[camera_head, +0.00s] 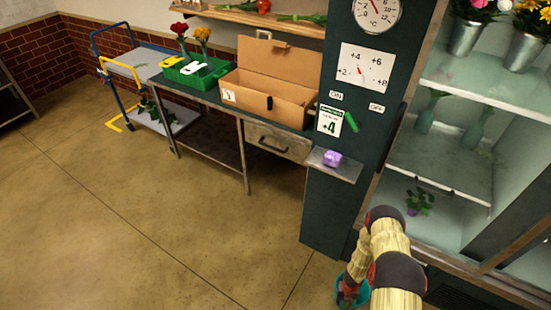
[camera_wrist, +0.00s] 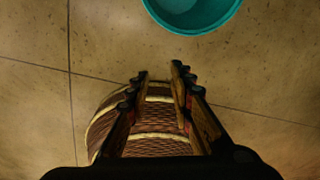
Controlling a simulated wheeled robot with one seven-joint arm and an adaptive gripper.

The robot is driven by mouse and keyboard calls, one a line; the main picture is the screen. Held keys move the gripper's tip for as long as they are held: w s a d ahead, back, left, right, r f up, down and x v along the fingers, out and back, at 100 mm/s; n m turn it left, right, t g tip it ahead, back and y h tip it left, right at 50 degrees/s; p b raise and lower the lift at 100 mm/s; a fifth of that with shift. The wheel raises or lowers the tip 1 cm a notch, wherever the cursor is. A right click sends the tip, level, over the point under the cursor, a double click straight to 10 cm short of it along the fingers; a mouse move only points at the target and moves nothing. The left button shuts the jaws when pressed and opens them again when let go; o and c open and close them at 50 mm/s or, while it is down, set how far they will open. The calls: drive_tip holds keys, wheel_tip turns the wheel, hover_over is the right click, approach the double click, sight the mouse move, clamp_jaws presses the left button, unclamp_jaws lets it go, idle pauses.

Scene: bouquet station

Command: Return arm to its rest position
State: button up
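My arm (camera_head: 390,255) reaches down at the lower right of the head view, beside the open display cooler. My gripper (camera_wrist: 162,72) points down over the tiled floor, which fills much of the wrist view. Its two fingers are apart with a clear gap, and nothing is held between them. In the head view the gripper (camera_head: 347,290) is small and partly hidden by the arm, close to the rim of a teal bucket. A brown woven round thing with pale bands (camera_wrist: 157,140) shows below and between the fingers; I cannot tell what it is.
The teal bucket (camera_wrist: 192,12) stands on the floor ahead of the fingertips. The cooler shelf (camera_head: 440,165) is to the right. A small ledge (camera_head: 340,172) with a purple block (camera_head: 332,158) juts from the green pillar. The floor (camera_head: 130,200) at left is clear.

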drive_tip(key=s+a+r+n+g+y, duration=0.25)
drive_tip(key=s+a+r+n, duration=0.4)
drive_tip(key=n, duration=0.35)
drive_tip(key=w+a+r+n+b, duration=0.15)
drive_tip(key=w+r+n, duration=0.25)
drive_tip(key=r+n, duration=0.85)
drive_tip(key=w+a+r+n+b, duration=0.1)
drive_tip(key=w+a+r+n, duration=0.3)
drive_tip(key=r, duration=1.6)
drive_tip(key=s+r+n+t+b, duration=0.2)
drive_tip(key=s+r+n+t, duration=0.1)
drive_tip(key=r, duration=0.9)
drive_tip(key=s+r+n+t+h+b, duration=0.1)
drive_tip(key=s+r, duration=0.5)
drive_tip(key=r, duration=0.7)
drive_tip(key=s+a+r+n+t+h+b, duration=0.1)
drive_tip(key=s+r+n+t+b, duration=0.2)
drive_tip(key=r+n, duration=0.4)
wheel_tip(320, 180, up, 6)
drive_tip(key=shift+s+f+n+t+b, duration=0.2)
drive_tip(key=shift+s+n+t+b, duration=0.15)
drive_tip(key=shift+s+t, duration=0.6)
